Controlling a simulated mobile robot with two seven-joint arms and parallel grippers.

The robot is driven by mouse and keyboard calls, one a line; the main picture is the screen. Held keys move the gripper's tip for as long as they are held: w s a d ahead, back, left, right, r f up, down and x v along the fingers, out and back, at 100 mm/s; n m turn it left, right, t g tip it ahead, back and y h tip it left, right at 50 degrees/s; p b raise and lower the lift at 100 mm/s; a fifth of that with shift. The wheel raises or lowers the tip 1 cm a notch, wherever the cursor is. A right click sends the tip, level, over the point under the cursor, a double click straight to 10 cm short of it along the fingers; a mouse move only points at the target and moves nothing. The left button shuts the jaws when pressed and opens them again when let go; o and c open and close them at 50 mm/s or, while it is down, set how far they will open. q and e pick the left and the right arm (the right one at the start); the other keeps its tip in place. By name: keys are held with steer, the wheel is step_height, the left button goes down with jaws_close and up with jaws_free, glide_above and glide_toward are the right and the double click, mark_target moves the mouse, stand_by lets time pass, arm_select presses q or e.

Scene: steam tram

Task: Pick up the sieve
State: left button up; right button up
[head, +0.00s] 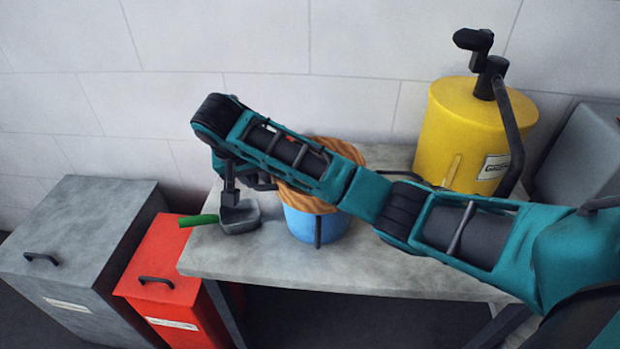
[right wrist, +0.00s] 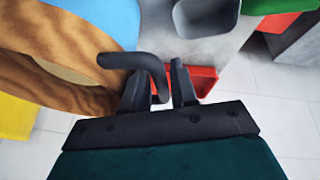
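The sieve (head: 295,190) is a round brown wooden ring with a dark handle. It rests on top of a blue bucket (head: 315,226) on the grey table, and my right forearm partly covers it in the head view. In the right wrist view the ring (right wrist: 75,50) fills the left side. Its bent dark handle (right wrist: 130,62) reaches in front of my right gripper (right wrist: 158,82). The fingers are apart, with the handle's end showing between them and a gap to the right finger. My right gripper (head: 243,186) hangs left of the sieve. My left gripper is out of view.
A grey scoop (head: 240,217) with a green handle lies at the table's left end, close by my right gripper. A yellow drum (head: 465,135) with a crank stands at the back right. Red (head: 165,265) and grey (head: 75,235) bins stand left of the table (head: 270,270).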

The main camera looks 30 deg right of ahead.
steer(key=shift+c, duration=0.3)
jaws_close()
steer(key=shift+r, duration=0.1)
step_height(320, 180, up, 20)
stand_by(0.8)
